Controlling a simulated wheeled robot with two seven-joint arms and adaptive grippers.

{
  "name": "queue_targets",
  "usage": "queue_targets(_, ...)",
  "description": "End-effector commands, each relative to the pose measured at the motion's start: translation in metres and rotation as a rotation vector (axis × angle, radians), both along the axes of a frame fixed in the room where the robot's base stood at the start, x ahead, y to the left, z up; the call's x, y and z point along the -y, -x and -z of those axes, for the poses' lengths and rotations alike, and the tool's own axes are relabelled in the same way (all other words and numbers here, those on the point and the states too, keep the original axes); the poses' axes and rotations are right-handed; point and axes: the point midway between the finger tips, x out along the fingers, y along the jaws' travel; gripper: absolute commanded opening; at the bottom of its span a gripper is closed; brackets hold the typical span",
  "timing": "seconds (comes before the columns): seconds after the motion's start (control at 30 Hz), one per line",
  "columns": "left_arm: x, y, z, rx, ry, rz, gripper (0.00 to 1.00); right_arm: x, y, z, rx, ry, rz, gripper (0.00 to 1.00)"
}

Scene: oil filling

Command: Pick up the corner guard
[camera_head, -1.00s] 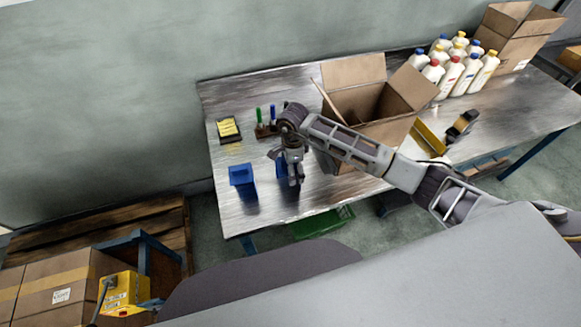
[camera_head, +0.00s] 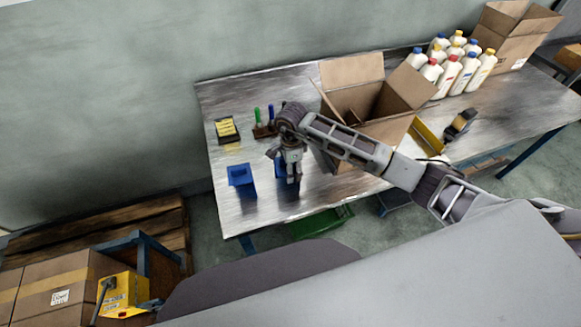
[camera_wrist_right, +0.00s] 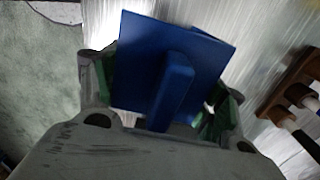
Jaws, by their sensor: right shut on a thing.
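A blue corner guard (camera_wrist_right: 155,70), a flat plate with a raised bar, fills the middle of the right wrist view. My right gripper (camera_wrist_right: 160,105) has its green-padded fingers on both sides of it and is shut on it. In the head view my right gripper (camera_head: 288,178) points down over the table's near left part and hides most of the held guard. A second blue corner guard (camera_head: 242,178) stands on the table, apart, to the left of the gripper. I cannot tell whether the held guard touches the table. My left gripper is not in view.
On the metal table (camera_head: 225,105) an open cardboard box (camera_head: 375,125) stands right of the gripper. A yellow notepad tray (camera_head: 227,129) and a pen holder (camera_head: 263,131) lie behind. White bottles (camera_head: 450,75) and a tape dispenser (camera_head: 460,124) are further right.

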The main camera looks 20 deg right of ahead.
Motion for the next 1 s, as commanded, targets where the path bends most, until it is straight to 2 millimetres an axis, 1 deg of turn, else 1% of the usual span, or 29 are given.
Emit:
queue_targets(0.17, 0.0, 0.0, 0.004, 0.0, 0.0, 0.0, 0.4, 0.0, -0.001, -0.012, 0.004, -0.001, -0.001, 0.46)
queue_targets(0.27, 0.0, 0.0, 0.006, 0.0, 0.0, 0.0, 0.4, 0.0, -0.001, -0.024, 0.005, 0.0, -0.001, 0.46)
queue_targets(0.6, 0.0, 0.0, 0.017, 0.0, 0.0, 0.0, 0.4, 0.0, -0.001, -0.071, 0.005, -0.001, -0.002, 0.46)
queue_targets(0.7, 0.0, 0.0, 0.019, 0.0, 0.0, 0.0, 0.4, 0.0, -0.001, -0.081, 0.003, -0.001, 0.0, 0.46)
queue_targets(0.8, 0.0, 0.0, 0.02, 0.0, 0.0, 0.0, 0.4, 0.0, -0.001, -0.09, 0.003, 0.0, 0.0, 0.46)
queue_targets(1.0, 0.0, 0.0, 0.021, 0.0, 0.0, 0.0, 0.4, 0.0, 0.0, -0.098, 0.001, -0.001, 0.0, 0.46)
